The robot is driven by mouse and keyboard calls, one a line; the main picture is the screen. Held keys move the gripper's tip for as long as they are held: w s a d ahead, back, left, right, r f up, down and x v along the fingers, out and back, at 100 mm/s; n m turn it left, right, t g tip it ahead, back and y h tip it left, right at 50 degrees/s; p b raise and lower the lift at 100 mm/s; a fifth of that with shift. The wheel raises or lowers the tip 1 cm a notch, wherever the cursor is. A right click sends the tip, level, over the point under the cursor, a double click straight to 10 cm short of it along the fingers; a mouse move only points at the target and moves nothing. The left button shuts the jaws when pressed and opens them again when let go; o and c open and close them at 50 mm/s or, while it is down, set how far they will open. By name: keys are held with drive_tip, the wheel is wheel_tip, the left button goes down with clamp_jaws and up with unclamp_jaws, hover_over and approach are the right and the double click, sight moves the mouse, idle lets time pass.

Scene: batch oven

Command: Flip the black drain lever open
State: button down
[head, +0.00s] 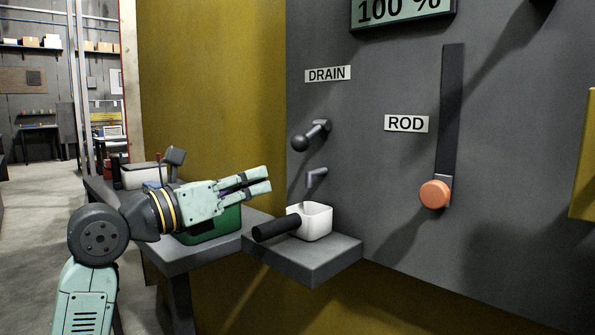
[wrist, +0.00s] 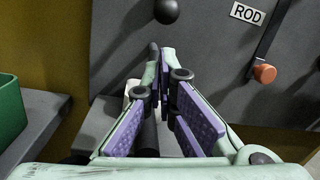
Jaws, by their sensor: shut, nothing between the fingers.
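The black drain lever (head: 308,137) sticks out of the grey panel below the DRAIN label (head: 328,74), its round knob toward me. The knob of the drain lever (wrist: 167,11) also shows at the top of the wrist view. A small grey spout (head: 316,176) sits below the lever. My gripper (head: 268,181) is shut and empty, to the left of the lever and lower in the head view, apart from it. The wrist view shows the fingertips (wrist: 158,55) close together, pointing toward the panel below the knob.
A white cup (head: 318,222) with a black handle stands on a grey shelf (head: 310,262) under the spout. A green bin (head: 215,228) sits on the side table at left. The ROD slider (head: 435,193) with an orange knob is to the right.

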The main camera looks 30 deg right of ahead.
sight(310, 136)
drive_tip(key=p+x, duration=0.2)
drive_tip(key=x, duration=0.8)
drive_tip(key=shift+r, duration=0.1)
drive_tip(key=shift+a, duration=0.1)
drive_tip(key=shift+s+a+r+y+p, duration=0.2)
drive_tip(key=shift+r+y+p, duration=0.15)
drive_tip(key=shift+p, duration=0.3)
